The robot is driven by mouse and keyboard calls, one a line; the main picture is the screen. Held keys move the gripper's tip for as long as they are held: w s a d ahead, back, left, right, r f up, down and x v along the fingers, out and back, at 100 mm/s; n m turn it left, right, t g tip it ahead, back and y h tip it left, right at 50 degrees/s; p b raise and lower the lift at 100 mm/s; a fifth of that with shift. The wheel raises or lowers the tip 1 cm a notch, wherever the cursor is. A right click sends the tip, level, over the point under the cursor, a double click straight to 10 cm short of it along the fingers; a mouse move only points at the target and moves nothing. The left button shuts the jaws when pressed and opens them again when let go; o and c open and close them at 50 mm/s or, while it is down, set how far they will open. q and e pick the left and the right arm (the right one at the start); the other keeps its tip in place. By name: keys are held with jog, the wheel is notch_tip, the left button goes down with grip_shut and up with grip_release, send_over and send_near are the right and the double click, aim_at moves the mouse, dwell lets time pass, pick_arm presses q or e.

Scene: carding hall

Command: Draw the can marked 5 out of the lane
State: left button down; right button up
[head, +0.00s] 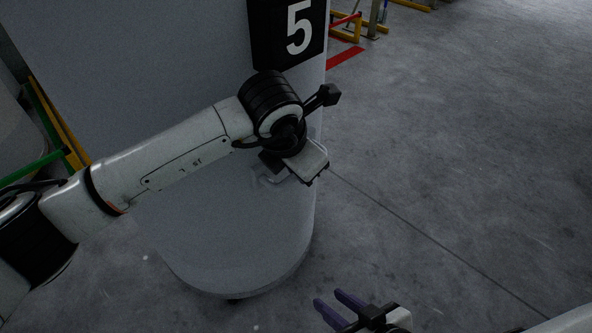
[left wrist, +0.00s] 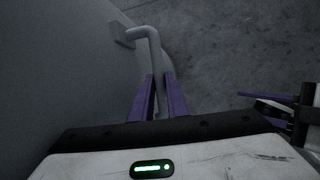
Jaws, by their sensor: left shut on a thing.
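The can marked 5 (head: 215,215) is a large grey cylinder filling the left and middle of the head view. Its black plate (head: 290,30) bears a white 5. In the left wrist view, the can's wall (left wrist: 60,70) fills the left side, and a grey bent handle (left wrist: 153,45) stands out from it. My left gripper (left wrist: 158,92) has its purple fingers shut on this handle. In the head view, the left hand hides its own fingers and most of the handle. My right gripper (head: 332,302) is open and empty, low in the head view, right of the can's foot.
A green and yellow rail (head: 55,130) runs along the can's left side, with another pale rounded body (head: 18,135) beyond it. Yellow and red barriers (head: 350,25) and a red floor stripe (head: 345,58) lie at the back. The concrete floor (head: 460,150) on the right is clear.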

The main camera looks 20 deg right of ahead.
pick_arm(q)
jog(key=shift+s+d, duration=0.15)
jog(key=shift+s, duration=0.05)
jog(key=c, duration=1.6)
grip_release()
jog(key=shift+c, duration=0.2)
pick_arm(e)
jog(key=shift+w+r, duration=0.2)
pick_arm(q)
jog(key=shift+r, duration=0.15)
jog(key=p+v, duration=0.1)
jog(key=v, duration=0.9)
pick_arm(e)
jog(key=shift+d+r, duration=0.15)
jog(key=shift+r, duration=0.15)
